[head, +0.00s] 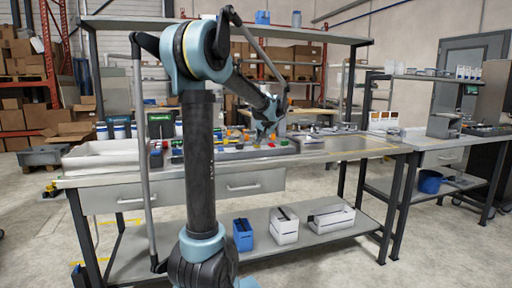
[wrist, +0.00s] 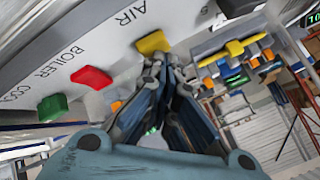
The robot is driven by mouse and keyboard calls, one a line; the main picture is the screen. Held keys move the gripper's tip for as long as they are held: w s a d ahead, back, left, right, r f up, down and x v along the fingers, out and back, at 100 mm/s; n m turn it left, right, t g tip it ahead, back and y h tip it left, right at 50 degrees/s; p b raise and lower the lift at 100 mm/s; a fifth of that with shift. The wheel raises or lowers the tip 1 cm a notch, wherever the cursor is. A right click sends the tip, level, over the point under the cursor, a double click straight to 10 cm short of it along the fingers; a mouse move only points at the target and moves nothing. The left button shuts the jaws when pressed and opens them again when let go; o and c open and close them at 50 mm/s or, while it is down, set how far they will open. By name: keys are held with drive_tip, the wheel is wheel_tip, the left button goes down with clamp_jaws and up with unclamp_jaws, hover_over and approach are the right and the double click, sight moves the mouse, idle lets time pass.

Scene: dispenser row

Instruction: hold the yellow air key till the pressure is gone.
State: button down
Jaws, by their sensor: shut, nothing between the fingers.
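The yellow air key (wrist: 153,42) stands out from a pale panel (wrist: 60,45), beside the printed word AIR. My gripper (wrist: 163,62) is shut and empty, its fingertips right at the yellow key's near edge. I cannot tell whether they touch or press it. A red key (wrist: 91,77) is beside the word BOILER, and a green key (wrist: 52,107) is farther left. In the head view my gripper (head: 262,135) is low over the bench's row of devices, too small there to show contact. I cannot make out a pressure reading.
A yellow bar-shaped part (wrist: 233,48) lies right of my fingers in the wrist view. A green digital display (wrist: 313,18) is cut off at the right edge. A white tray (head: 100,158) is on the bench's left end.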

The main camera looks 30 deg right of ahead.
drive_tip(key=shift+r, duration=0.95)
wheel_tip(320, 180, up, 5)
drive_tip(key=shift+f, duration=0.1)
idle(0.4)
